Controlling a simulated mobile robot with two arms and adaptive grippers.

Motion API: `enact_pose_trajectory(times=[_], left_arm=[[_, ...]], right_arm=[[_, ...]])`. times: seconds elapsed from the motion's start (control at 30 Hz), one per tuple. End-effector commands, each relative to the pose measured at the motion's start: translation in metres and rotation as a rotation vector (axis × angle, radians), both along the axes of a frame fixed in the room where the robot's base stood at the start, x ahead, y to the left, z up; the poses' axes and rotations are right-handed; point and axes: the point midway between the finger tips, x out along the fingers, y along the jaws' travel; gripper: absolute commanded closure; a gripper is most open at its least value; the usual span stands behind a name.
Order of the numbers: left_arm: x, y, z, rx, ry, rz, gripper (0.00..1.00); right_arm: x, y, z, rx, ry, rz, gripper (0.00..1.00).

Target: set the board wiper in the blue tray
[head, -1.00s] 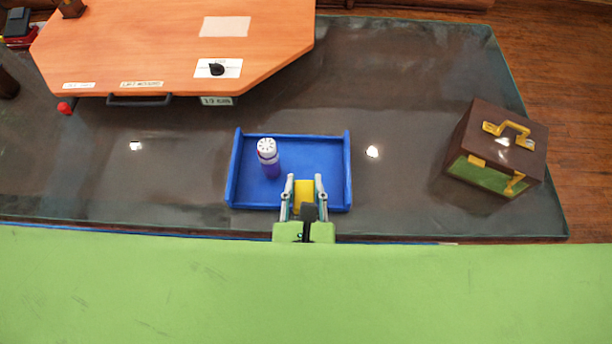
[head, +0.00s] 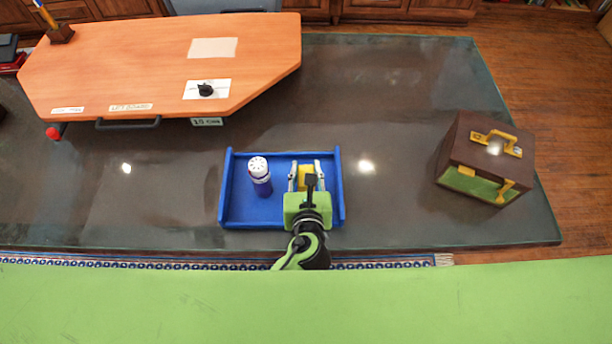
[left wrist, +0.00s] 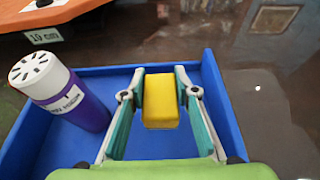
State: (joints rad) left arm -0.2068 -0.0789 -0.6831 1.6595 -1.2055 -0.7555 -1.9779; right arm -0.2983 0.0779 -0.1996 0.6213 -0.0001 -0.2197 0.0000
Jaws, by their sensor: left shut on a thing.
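The board wiper, a small yellow block (head: 306,176), is between the fingers of my left gripper (head: 305,172). The left wrist view shows the fingers shut on the yellow block (left wrist: 160,103) from both sides. The blue tray (head: 238,213) lies on the dark table, and the gripper and wiper are over its right half, within its walls as seen from above. Whether the wiper touches the tray floor I cannot tell. My right gripper is not in view.
A white-and-purple bottle with a holed top (head: 260,176) stands in the tray's left half. An orange board (head: 150,65) with a handle is at the back left. A brown and green box (head: 487,160) with a yellow handle is at the right. The table between is clear.

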Motion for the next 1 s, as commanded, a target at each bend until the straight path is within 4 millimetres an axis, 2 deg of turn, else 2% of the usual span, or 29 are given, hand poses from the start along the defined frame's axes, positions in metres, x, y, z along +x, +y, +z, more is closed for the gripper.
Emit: enact_pose_trajectory(times=[0.1,0.2,0.57,0.6,0.67,1.0], left_arm=[[-0.001,0.0,-0.021,0.004,0.003,-0.002,0.92],[-0.001,0.0,-0.029,0.002,0.002,-0.001,0.92],[-0.001,0.0,-0.032,0.001,0.0,-0.001,0.92],[-0.001,0.0,-0.033,0.001,0.001,-0.001,0.7],[-0.001,0.0,-0.032,0.001,0.001,-0.001,0.55],[-0.001,0.0,-0.031,0.001,0.001,-0.001,0.55]], right_arm=[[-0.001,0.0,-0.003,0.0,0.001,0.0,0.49],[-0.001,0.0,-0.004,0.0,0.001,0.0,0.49],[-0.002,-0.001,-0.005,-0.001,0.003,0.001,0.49],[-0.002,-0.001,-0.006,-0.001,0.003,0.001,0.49],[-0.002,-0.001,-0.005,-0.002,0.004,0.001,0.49],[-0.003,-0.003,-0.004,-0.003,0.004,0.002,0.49]])
